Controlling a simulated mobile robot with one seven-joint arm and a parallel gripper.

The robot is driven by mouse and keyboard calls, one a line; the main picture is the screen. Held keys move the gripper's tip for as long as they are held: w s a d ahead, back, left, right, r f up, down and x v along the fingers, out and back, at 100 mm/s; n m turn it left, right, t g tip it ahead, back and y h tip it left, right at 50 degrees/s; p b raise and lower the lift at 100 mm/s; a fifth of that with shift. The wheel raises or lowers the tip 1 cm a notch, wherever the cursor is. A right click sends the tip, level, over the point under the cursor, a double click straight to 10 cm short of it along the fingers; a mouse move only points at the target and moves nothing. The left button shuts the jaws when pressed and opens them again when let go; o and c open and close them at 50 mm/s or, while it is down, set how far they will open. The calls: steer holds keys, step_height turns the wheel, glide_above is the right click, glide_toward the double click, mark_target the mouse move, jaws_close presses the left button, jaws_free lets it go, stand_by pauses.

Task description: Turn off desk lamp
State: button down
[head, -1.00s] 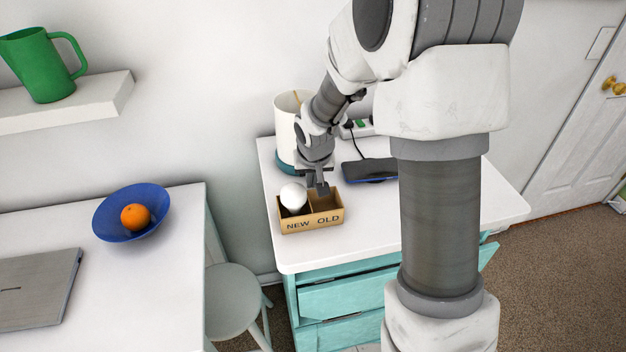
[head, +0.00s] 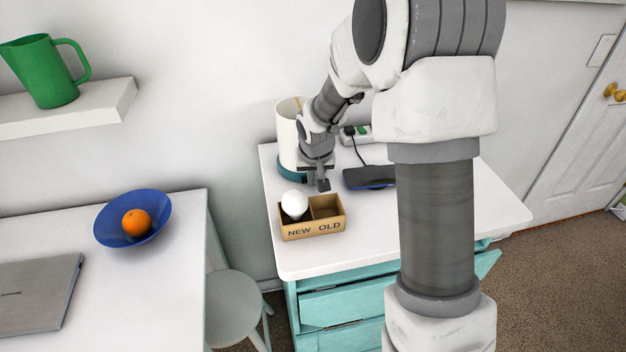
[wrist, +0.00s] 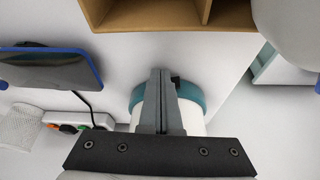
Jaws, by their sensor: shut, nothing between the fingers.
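The desk lamp has a pale, round shade (head: 287,130) above a teal base (head: 288,174). It stands at the back left of the white-topped cabinet, partly hidden behind my arm. In the wrist view the teal base (wrist: 197,94) shows behind my fingers, with a small black part (wrist: 175,79), perhaps its switch, at its rim. My gripper (head: 323,187) is shut and empty, in front of the lamp and behind the box. In the wrist view my gripper (wrist: 159,72) overlaps the base; I cannot tell if they touch. Whether the lamp is lit is unclear.
A wooden box (head: 313,231) marked NEW and OLD stands in front, with a white bulb (head: 294,204) on the NEW side. A dark blue-edged device (head: 368,178) lies to the right. A power strip (wrist: 77,120) with a cable is behind. The cabinet's front right top (head: 375,235) is clear.

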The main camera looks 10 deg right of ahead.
steer(key=shift+a, duration=0.2)
steer(key=shift+s+a+b, duration=0.15)
steer(key=shift+a+b, duration=0.35)
steer(key=shift+a, duration=0.15)
steer(key=shift+s, duration=0.1)
